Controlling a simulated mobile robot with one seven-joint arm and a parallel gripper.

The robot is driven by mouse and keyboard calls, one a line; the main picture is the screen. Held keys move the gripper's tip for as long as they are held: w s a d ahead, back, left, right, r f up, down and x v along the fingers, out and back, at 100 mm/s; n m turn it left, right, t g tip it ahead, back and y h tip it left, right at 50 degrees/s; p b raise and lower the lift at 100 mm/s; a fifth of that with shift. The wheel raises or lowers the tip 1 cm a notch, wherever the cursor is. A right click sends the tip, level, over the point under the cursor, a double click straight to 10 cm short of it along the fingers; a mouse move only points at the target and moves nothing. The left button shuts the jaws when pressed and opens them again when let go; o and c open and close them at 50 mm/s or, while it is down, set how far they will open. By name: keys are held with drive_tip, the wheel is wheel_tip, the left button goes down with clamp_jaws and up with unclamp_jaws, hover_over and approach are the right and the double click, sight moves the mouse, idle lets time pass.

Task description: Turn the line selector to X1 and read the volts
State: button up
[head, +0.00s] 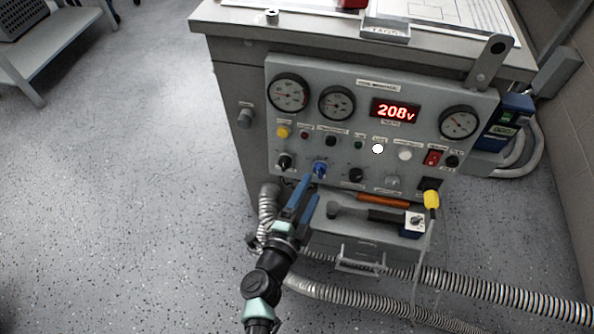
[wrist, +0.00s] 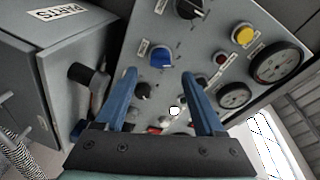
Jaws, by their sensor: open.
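A grey control panel (head: 345,120) on the front of a cabinet carries several knobs. A blue knob (head: 320,168) sits in its lower row; it also shows in the wrist view (wrist: 160,57). Small labels are too blurred to read, so I cannot tell which knob is the line selector or where X1 is. A red digital display (head: 396,110) reads 208V. My gripper (head: 310,184) is open with blue fingers, just in front of the blue knob. In the wrist view the knob appears between and beyond the fingertips (wrist: 158,76), with no grip on it.
Black knobs flank the blue one, at left (head: 285,161) and right (head: 356,175). Dial gauges (head: 289,92) line the panel top. A red switch (head: 433,158) and a yellow plug (head: 431,199) are at right. An orange-handled tool (head: 383,200) lies below. Ribbed hoses (head: 490,295) cross the floor.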

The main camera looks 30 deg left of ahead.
drive_tip(key=s+p, duration=0.1)
drive_tip(key=s, duration=0.6)
drive_tip(key=shift+s+d+r, duration=0.3)
drive_tip(key=shift+d+r, duration=0.05)
drive_tip(key=shift+r, duration=0.05)
